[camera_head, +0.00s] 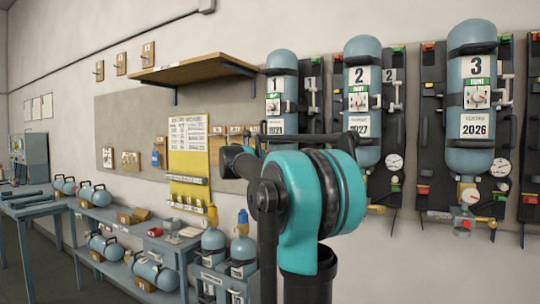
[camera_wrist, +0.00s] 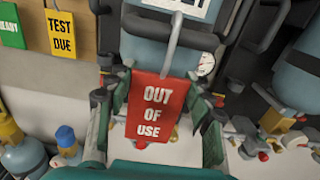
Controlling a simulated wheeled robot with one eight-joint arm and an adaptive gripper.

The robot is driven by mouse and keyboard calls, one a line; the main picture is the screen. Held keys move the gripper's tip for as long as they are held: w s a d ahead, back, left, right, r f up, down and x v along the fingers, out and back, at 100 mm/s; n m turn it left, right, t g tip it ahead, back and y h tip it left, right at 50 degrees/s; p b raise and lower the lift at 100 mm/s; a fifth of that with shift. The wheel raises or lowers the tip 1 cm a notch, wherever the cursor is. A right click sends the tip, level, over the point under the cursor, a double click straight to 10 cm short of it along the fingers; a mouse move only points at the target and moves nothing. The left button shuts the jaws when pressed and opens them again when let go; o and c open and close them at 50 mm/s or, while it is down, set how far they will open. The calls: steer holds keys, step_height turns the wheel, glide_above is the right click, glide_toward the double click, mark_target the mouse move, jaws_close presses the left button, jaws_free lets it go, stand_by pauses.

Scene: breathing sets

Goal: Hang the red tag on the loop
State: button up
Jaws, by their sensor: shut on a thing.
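The red tag (camera_wrist: 157,106), lettered "OUT OF USE", is upright between the two fingers of my gripper (camera_wrist: 157,118) in the wrist view. The gripper is shut on it. A light grey curved rod (camera_wrist: 176,42) rises from the tag's top edge toward a blue cylinder. I cannot tell whether this rod belongs to the tag or is the loop. In the head view my teal and black arm hides the tag and the fingers.
Blue cylinders numbered 1 (camera_head: 281,58), 2 (camera_head: 362,52) and 3 (camera_head: 471,45) hang on dark wall panels with hoses and gauges. A yellow board (camera_head: 188,150) and a wooden shelf (camera_head: 195,69) are left of them. Benches with small cylinders stand lower left.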

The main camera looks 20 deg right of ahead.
steer(key=o, duration=1)
steer(key=v, duration=1.2)
steer(key=s+f+m+g+y, duration=0.2)
steer(key=s+f+m, duration=0.2)
steer(key=f, duration=0.7)
steer(key=s+f+m+g+y, duration=0.15)
steer(key=s+f+m, duration=0.3)
steer(key=f, duration=0.55)
steer(key=s+f+m+g+y, duration=0.15)
steer(key=s+f+m, duration=0.25)
steer(key=f, duration=0.7)
steer(key=s+a+f+m+y, duration=0.3)
steer(key=s+f+m, duration=0.1)
steer(key=s+f, duration=0.2)
steer(key=s+a+f+m+g+y, duration=0.1)
steer(key=s+a+f+m+y, duration=0.2)
steer(key=s+f, duration=0.3)
steer(key=s+a+f+m+y, duration=0.3)
steer(key=s+a+f+m, duration=0.2)
steer(key=f, duration=0.6)
steer(key=shift+s+a+f+m+g, duration=0.1)
steer(key=shift+s+a+m+g, duration=0.1)
steer(key=shift+s+m, duration=0.15)
steer(key=shift+s+a+m+g, duration=0.1)
steer(key=shift+s+m+g, duration=0.1)
steer(key=shift+s, duration=0.15)
